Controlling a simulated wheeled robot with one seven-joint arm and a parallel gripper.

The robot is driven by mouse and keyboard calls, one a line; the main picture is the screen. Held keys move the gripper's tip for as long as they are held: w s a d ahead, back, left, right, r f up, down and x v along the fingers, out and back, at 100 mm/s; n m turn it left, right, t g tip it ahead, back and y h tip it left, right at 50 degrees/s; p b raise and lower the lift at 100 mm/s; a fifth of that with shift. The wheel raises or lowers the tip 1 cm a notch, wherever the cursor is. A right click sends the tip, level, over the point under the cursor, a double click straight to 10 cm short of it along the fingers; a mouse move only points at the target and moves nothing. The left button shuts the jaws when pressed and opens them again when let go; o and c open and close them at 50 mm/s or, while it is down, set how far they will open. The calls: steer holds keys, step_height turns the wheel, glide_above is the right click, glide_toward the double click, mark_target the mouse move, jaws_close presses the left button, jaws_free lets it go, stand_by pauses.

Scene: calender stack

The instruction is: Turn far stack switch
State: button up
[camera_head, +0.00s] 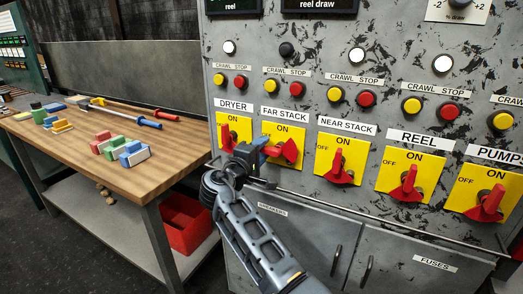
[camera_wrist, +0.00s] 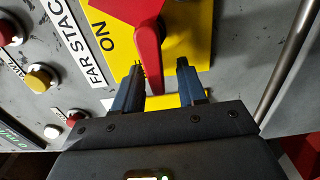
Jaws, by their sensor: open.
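The far stack switch is a red handle (camera_head: 290,150) on a yellow plate (camera_head: 298,133) under the FAR STACK label (camera_head: 284,115). Its handle lies roughly sideways, its narrow end toward the plate's left side, unlike the upright handles beside it. My gripper (camera_head: 268,150) is at the plate's left part, hiding that part and the handle's left end. In the wrist view, the gripper's fingers (camera_wrist: 160,66) are open, one on each side of the red handle (camera_wrist: 150,45). Gaps show between the fingers and the handle, and the ON mark (camera_wrist: 106,40) is to the left.
The dryer switch (camera_head: 228,138) is close at left and the near stack switch (camera_head: 339,165) at right. Crawl and stop buttons sit above. A rail (camera_head: 350,222) runs below the plates. A wooden bench (camera_head: 150,175) with colored blocks stands at left.

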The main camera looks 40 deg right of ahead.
steer(key=b+v, duration=0.1)
steer(key=v, duration=0.7)
stand_by(0.5)
